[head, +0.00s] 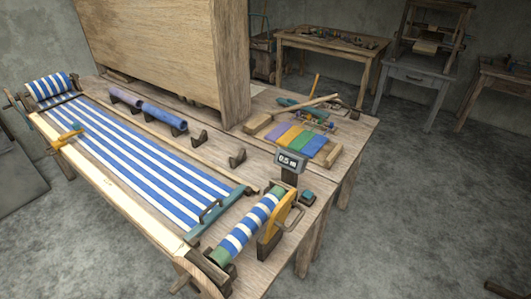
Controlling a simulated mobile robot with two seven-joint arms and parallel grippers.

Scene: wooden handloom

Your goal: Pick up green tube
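No loose, plainly green tube stands out. A roll of blue-and-white striped cloth (248,228) at the table's front right shows green ends (222,256), so its core may be a green tube; the cloth hides most of it. It lies beside a yellow-and-dark crank bracket (277,226). A purple tube (125,97) and a blue tube (165,117) rest on dark holders along the middle of the table. Neither of my grippers is in view.
The wooden table (262,178) carries striped cloth (140,150) stretched along its left. Empty dark holders (237,158) stand mid-table. A small display (290,162) reads about 0.5 m.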

